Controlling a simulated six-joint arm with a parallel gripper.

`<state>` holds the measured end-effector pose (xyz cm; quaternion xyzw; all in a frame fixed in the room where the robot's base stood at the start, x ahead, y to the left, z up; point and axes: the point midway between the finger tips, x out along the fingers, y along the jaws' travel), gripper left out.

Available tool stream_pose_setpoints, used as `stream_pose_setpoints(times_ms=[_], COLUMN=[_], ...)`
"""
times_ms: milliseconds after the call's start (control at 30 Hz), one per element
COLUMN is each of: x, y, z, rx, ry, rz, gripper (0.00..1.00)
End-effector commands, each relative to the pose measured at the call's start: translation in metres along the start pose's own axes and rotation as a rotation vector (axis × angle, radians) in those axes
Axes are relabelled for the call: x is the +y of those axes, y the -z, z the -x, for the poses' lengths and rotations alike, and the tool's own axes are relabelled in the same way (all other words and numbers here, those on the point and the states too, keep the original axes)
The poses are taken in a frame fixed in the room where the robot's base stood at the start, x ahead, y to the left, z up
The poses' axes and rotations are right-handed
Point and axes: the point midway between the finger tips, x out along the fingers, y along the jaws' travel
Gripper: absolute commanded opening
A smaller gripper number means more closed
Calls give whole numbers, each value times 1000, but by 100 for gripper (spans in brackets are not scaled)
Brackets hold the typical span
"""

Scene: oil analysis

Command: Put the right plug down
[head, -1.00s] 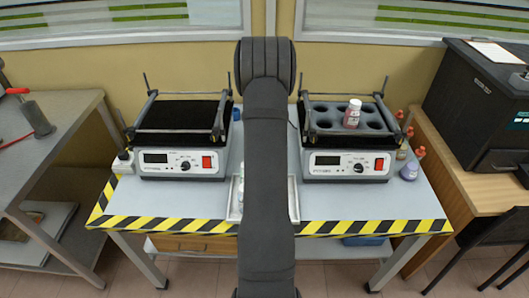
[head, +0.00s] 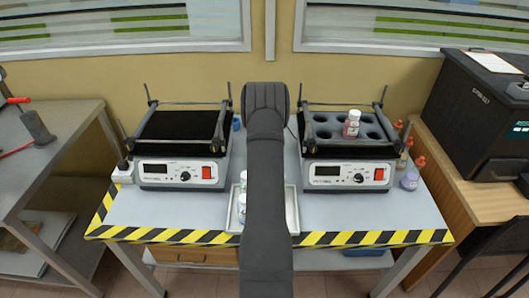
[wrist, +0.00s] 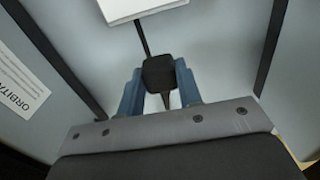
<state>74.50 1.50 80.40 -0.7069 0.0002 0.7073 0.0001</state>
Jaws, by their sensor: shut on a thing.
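The black plug (wrist: 158,73) is between the blue fingers of my gripper (wrist: 159,88) in the wrist view. A thin dark cable (wrist: 142,37) runs from it up the picture toward a white box-like thing (wrist: 135,8), cut by the top edge. I cannot tell whether the plug touches any surface. In the head view my own arm hides the gripper and this plug. The right shaker (head: 349,175) stands on the right of the table, the left shaker (head: 180,174) on the left. A white socket block (head: 122,175) with a black plug stands left of the left shaker.
A white tray (head: 233,222) with bottles lies mid-table, partly behind my arm. Small bottles (head: 410,178) stand at the table's right edge. The front strip of the table (head: 180,212) is clear left of the tray.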

Motion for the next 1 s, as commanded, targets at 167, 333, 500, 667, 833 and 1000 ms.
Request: stream_pose_setpoints(times_ms=[167, 333, 500, 667, 833, 1000], x=[0, 0, 0, 0, 0, 0], y=[0, 0, 0, 0, 0, 0], z=[-21, -37, -37, -41, -46, -49], rx=[-2, 1, 1, 0, 1, 1], ry=[0, 0, 0, 0, 0, 0], rz=[0, 0, 0, 0, 0, 0], gripper=[0, 0, 0, 0, 0, 0])
